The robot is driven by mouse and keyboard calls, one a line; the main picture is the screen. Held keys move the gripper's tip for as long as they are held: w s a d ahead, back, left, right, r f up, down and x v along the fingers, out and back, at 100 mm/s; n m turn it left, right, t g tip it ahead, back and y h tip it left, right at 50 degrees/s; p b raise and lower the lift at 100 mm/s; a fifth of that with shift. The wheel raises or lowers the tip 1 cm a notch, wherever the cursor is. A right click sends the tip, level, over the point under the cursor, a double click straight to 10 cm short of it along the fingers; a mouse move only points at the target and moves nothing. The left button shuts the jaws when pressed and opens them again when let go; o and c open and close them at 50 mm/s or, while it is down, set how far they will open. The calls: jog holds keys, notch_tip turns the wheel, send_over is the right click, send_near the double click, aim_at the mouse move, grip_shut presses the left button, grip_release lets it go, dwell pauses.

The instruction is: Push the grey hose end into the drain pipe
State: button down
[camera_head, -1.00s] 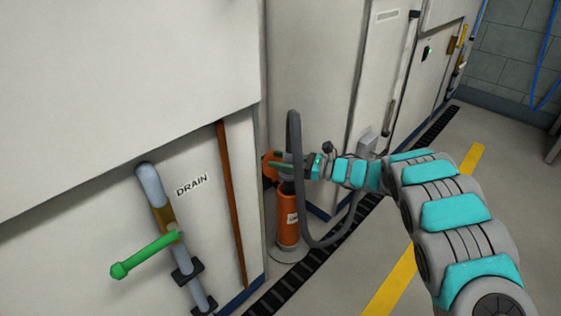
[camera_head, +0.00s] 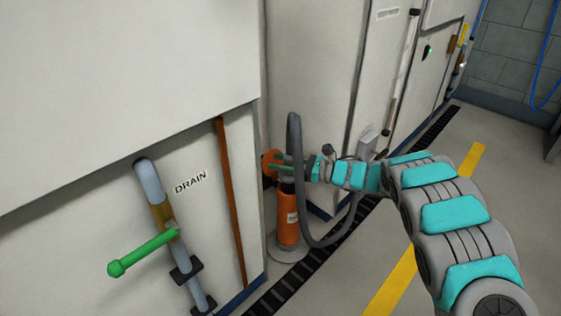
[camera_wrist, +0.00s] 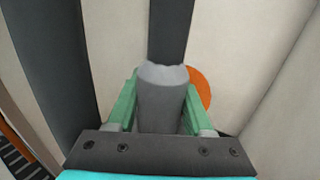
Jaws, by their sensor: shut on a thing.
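My gripper (camera_head: 282,168) is shut on the grey hose end (camera_wrist: 162,95), which sits between its green fingers in the wrist view. The grey hose (camera_head: 298,190) arches up at the gripper, hangs in a loop and rises again under my arm. An upright orange pipe (camera_head: 287,230) with a small label stands on a round grey base, just below the gripper. I cannot tell whether the hose end touches it. An orange disc (camera_head: 271,163) is beside the fingertips; it also shows partly behind the hose end in the wrist view (camera_wrist: 201,86).
A panel on the left bears the word DRAIN (camera_head: 190,182), beside a grey-blue pipe (camera_head: 150,180) with a green lever (camera_head: 145,250). A brown strip (camera_head: 230,200) runs down the panel. Pale cabinets stand close behind the gripper. A dark floor grate (camera_head: 275,295) runs alongside.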

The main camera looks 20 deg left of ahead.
jog(key=shift+f, duration=1.8)
jog(key=shift+f+b, duration=0.25)
jog(key=shift+b, duration=0.05)
jog(key=shift+c, duration=1.1)
grip_release()
jog(key=shift+s, duration=0.1)
jog(key=shift+d, duration=0.1)
jog(key=d, duration=0.8)
jog(key=shift+w+r, duration=0.2)
jog(key=shift+w, duration=0.15)
